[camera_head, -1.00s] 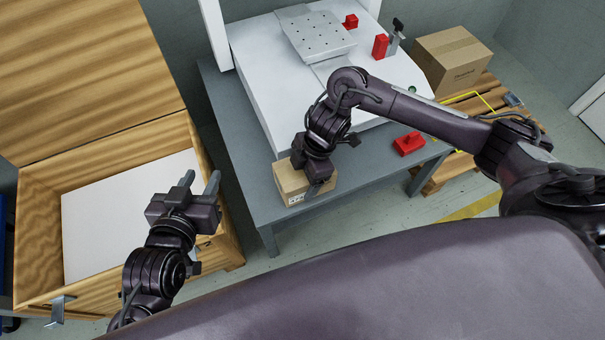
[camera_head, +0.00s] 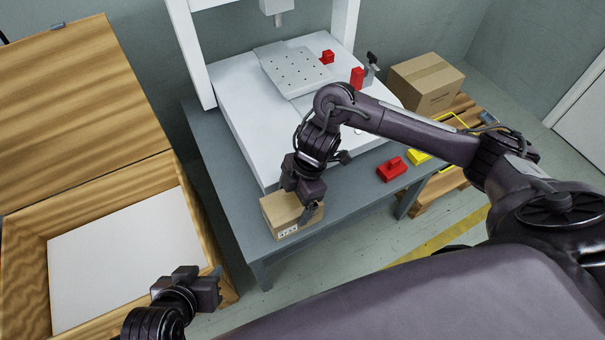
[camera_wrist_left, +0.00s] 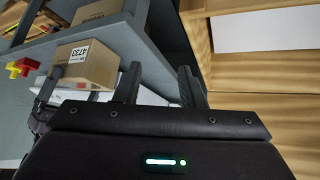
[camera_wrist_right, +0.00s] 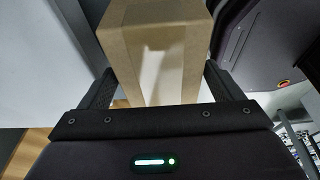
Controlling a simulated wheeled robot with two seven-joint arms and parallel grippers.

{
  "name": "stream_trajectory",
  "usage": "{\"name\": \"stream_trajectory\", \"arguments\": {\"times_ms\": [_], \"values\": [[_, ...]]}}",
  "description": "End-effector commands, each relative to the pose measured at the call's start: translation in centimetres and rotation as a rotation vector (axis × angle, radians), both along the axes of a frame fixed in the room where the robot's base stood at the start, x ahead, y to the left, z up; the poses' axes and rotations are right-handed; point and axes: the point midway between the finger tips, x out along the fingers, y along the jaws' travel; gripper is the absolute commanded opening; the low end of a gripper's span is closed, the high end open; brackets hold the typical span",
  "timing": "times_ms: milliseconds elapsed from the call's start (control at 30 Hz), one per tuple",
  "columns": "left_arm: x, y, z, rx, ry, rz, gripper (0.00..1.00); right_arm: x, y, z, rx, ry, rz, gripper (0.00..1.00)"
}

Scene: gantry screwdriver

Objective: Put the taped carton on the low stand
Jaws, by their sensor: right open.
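The small brown taped carton (camera_head: 280,216) sits on the front corner of the grey table (camera_head: 345,208). It also shows in the left wrist view (camera_wrist_left: 88,62), with a label reading 4733, and fills the middle of the right wrist view (camera_wrist_right: 165,35). My right gripper (camera_head: 309,208) is at the carton, its open fingers on either side of it; whether they touch is unclear. My left gripper (camera_head: 215,285) is open and empty near the wooden crate's front edge. A low slatted wooden stand (camera_head: 440,188) with a yellow outline is right of the table, partly behind my right arm.
A larger carton (camera_head: 425,84) stands at the back of the wooden stand. A white machine bed (camera_head: 240,95) covers most of the table. Red (camera_head: 391,169) and yellow (camera_head: 420,157) parts lie near the table's right edge. The open wooden crate (camera_head: 20,270) is at left.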

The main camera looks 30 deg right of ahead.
Motion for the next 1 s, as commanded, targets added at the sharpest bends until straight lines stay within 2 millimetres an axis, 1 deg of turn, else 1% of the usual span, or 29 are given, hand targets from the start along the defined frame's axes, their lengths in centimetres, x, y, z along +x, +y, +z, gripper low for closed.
{"name": "stream_trajectory", "arguments": {"times_ms": [33, 133, 200, 300, 400, 600, 1000], "values": [[-0.9, 0.3, -0.4, 0.022, 0.051, -0.003, 0.36, 0.1, -0.2, 1.0, 0.0, -0.002, 0.0, 0.86], [-2.8, 1.0, -1.6, 0.063, 0.148, -0.009, 0.36, 0.1, -0.7, 2.3, -0.001, -0.002, -0.001, 0.86], [-2.7, 1.9, -1.1, 0.089, 0.183, 0.006, 0.36, 0.1, -1.2, 4.2, -0.002, -0.004, 0.001, 0.86], [-3.1, 2.9, -1.1, 0.118, 0.232, 0.022, 0.36, 0.1, -1.7, 5.7, -0.002, -0.003, -0.001, 0.86], [-3.3, 3.7, -1.2, 0.138, 0.268, 0.034, 0.36, 0.1, -2.0, 6.7, -0.002, -0.002, -0.001, 0.86], [-3.6, 4.2, -1.3, 0.154, 0.298, 0.043, 0.36, 0.1, -2.3, 7.4, 0.0, 0.0, 0.0, 0.86], [-3.6, 4.2, -1.4, 0.154, 0.298, 0.043, 0.36, 0.1, -2.2, 7.3, 0.0, 0.0, 0.0, 0.86]]}}
